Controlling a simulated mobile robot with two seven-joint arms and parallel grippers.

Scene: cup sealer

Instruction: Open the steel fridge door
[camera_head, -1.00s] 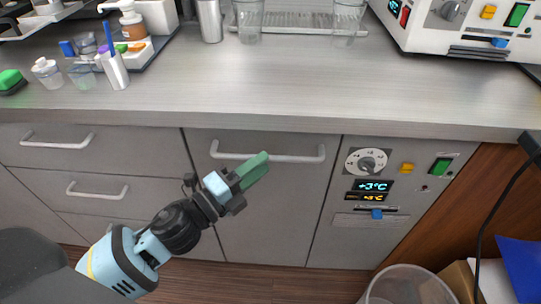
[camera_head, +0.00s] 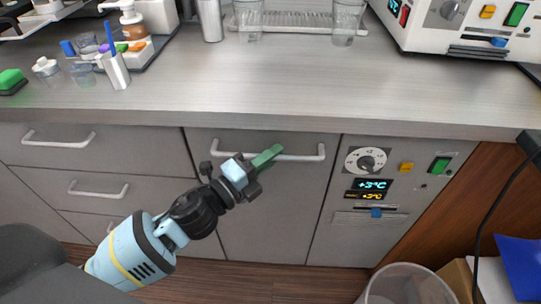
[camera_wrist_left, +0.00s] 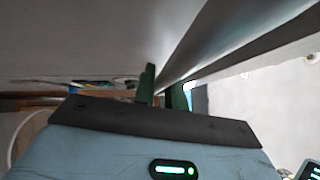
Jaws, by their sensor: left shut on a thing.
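The steel fridge door (camera_head: 285,205) is a grey panel under the counter, left of the control panel, and it sits flush and closed. Its pale horizontal bar handle (camera_head: 305,157) runs along the upper part of the door. My left gripper (camera_head: 268,156) has green fingers and is shut on the handle near its middle, covering part of the bar. In the left wrist view the fingers (camera_wrist_left: 163,90) stand on either side of the bar (camera_wrist_left: 205,45). My right gripper is not in view.
The fridge control panel (camera_head: 385,190) has a dial, displays and buttons. Drawers (camera_head: 85,165) lie left of the door. A clear bin (camera_head: 408,285) stands on the floor at right. The counter (camera_head: 270,85) overhangs above, with glasses and a machine on it.

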